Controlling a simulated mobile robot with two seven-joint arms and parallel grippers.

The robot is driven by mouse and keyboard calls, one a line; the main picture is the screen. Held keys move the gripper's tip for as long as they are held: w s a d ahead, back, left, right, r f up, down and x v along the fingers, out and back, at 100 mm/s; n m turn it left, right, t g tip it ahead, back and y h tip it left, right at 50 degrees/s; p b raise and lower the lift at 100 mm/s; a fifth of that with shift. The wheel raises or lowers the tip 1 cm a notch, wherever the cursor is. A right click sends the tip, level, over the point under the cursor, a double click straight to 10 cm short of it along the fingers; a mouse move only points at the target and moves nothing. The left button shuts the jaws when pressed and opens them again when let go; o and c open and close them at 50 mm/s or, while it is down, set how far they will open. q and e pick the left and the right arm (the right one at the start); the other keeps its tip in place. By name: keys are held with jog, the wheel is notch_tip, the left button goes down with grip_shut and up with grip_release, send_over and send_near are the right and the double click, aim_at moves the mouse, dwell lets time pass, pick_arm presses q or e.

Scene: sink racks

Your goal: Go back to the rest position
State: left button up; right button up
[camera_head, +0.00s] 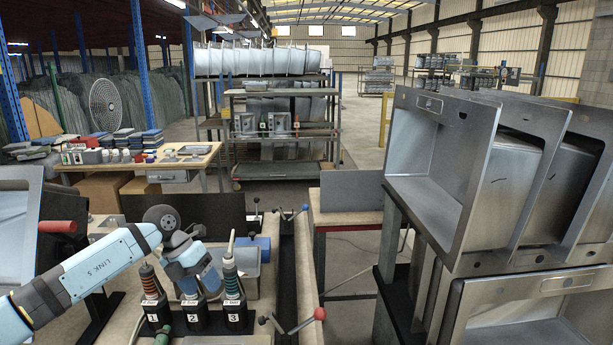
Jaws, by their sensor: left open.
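My left arm comes in from the left edge, light blue with "LINK 5" on it. It reaches over the workbench to the numbered black holders. My left gripper (203,285) points down at the holder marked 2 (196,317), in the middle of the three. Its jaws are open, though the fingertips are hard to make out against the holder. I cannot tell whether it touches anything there. The holder marked 1 (155,315) and the holder marked 3 (234,315) stand on either side, each with a tool upright in it. My right gripper is out of view.
Stacked steel sinks (440,200) fill a rack on the right. A grey metal bin (265,275) sits behind the holders. A red-handled clamp (320,313) is to their right. A table with boxes (175,157) and a wheeled rack (280,170) stand farther back.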

pick_arm(q)
jog(key=s+d+f+n+t+h+p, duration=0.1)
jog(key=s+d+n+t+h+p, duration=0.15)
jog(key=s+d+h, duration=0.55)
jog(key=s+d+f+n+t+h+p, duration=0.15)
jog(key=s+d+n+h, duration=0.35)
jog(key=d, duration=0.5)
jog(key=s+a+f+n+t+y+p, duration=0.1)
jog(key=s+a+f+n+y, duration=0.3)
jog(key=s+n, duration=0.4)
jog(key=s+a+f+n+t+y+p, duration=0.1)
jog(key=s+a+f+n+t+y, duration=0.3)
jog(key=s+f+n, duration=0.3)
jog(key=s+a+f+n+t+y+p, duration=0.1)
jog(key=s+a+f+n+y, duration=0.5)
jog(key=n, duration=0.7)
jog(key=s+t, duration=0.1)
jog(key=s, duration=0.1)
jog(key=shift+s+f+n+t+y+p, duration=0.3)
jog(key=shift+n+p, duration=0.05)
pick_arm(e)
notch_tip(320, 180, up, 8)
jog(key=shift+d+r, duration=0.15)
